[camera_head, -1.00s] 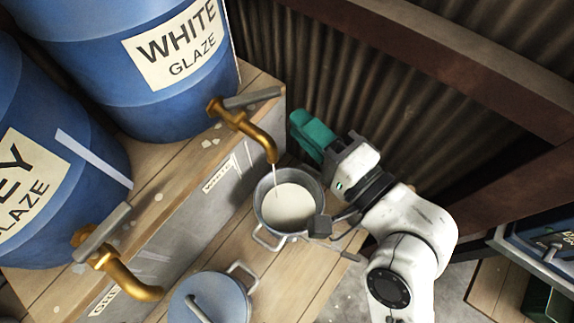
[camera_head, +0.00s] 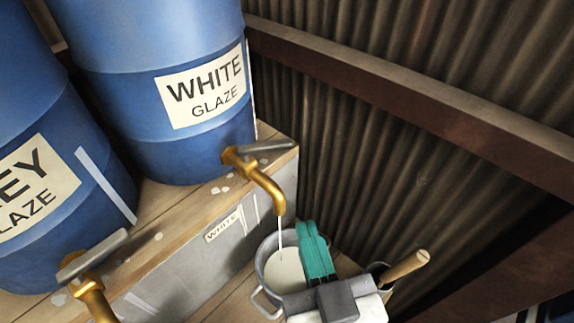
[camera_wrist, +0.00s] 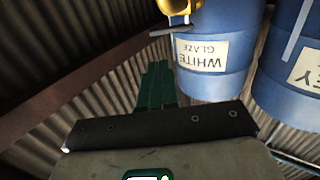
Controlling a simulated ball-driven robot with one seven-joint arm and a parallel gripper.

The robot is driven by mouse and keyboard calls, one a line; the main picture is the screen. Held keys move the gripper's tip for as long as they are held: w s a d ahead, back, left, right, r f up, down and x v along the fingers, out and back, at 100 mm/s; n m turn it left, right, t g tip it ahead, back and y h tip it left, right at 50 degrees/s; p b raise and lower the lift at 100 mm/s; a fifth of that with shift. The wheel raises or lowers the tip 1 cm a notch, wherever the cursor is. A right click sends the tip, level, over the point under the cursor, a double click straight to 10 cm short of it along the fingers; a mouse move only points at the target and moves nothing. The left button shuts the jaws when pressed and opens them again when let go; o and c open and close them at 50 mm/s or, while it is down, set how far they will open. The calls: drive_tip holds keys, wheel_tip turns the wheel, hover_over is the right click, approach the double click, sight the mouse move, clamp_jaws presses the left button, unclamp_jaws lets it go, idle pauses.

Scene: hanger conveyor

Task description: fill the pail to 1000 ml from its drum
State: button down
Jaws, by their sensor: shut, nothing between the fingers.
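The white glaze drum (camera_head: 160,60) is blue and stands on the wooden ledge. Its brass tap (camera_head: 258,178) has a grey lever (camera_head: 265,146), and a thin white stream runs from the spout into the pail (camera_head: 262,270). White liquid covers the pail's inside; its level mark cannot be read. My gripper (camera_head: 314,240), with green fingers, is shut and empty, just right of the spout and above the pail's right side, hiding part of it. The wrist view shows the shut fingers (camera_wrist: 157,82) pointing up beside the upside-down white drum (camera_wrist: 210,75) and its tap (camera_wrist: 180,10).
The grey glaze drum (camera_head: 40,190) with its own brass tap (camera_head: 92,295) stands at left. A corrugated wall (camera_head: 400,130) with a dark beam (camera_head: 420,105) closes off the right and back. A wooden handle (camera_head: 405,268) sticks up right of my gripper.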

sight(281, 148)
drive_tip(key=p+x, duration=0.4)
drive_tip(key=x, duration=0.8)
drive_tip(key=shift+w, duration=0.25)
drive_tip(key=shift+w+a, duration=0.25)
drive_tip(key=shift+w, duration=0.35)
drive_tip(key=shift+w+p, duration=0.1)
drive_tip(key=shift+p, duration=0.2)
